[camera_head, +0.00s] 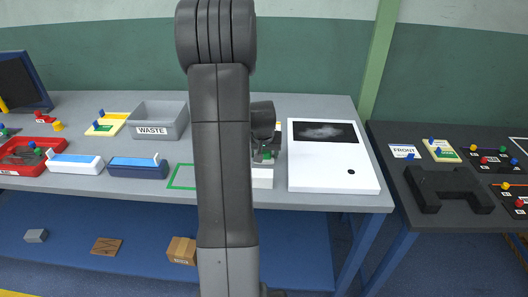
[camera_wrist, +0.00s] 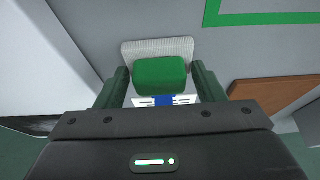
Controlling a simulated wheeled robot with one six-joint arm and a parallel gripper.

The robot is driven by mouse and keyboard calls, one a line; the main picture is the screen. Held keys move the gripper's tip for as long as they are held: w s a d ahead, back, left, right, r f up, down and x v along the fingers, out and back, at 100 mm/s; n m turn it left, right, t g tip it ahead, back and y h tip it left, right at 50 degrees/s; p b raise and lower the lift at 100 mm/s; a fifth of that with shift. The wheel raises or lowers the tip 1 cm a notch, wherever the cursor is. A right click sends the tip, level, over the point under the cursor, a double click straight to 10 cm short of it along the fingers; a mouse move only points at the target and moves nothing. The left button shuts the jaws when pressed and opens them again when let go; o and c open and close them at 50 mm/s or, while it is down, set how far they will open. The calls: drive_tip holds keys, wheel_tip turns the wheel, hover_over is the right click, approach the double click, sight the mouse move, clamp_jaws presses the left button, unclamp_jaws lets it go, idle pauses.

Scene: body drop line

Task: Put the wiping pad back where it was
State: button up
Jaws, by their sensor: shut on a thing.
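My gripper (camera_wrist: 160,85) is shut on a green block (camera_wrist: 160,72), which looks like the grip of the wiping pad. In the wrist view a pale, flat slab (camera_wrist: 158,47) shows behind the green block, with a blue patch near it. I cannot tell whether the slab is part of the pad or a holder under it. In the head view my gripper (camera_head: 265,150) is over a white low box (camera_head: 262,178), left of the white panel, partly hidden by my arm. A green outlined rectangle (camera_head: 182,187) is on the table to the left; it also shows in the wrist view (camera_wrist: 265,19).
A grey WASTE bin (camera_head: 158,121), a blue tray (camera_head: 138,170) and a white tray (camera_head: 75,165) are to the left. A brown board (camera_wrist: 275,94) lies near my gripper.

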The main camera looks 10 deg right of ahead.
drive_tip(key=shift+f, duration=0.2)
drive_tip(key=o, duration=1)
drive_tip(key=shift+r, duration=0.1)
drive_tip(key=shift+s+r, duration=0.1)
drive_tip(key=shift+r, duration=0.4)
drive_tip(key=v, duration=1.1)
drive_tip(key=shift+s+a+r+b, duration=0.1)
drive_tip(key=shift+s+b, duration=0.1)
drive_tip(key=shift+b, duration=0.2)
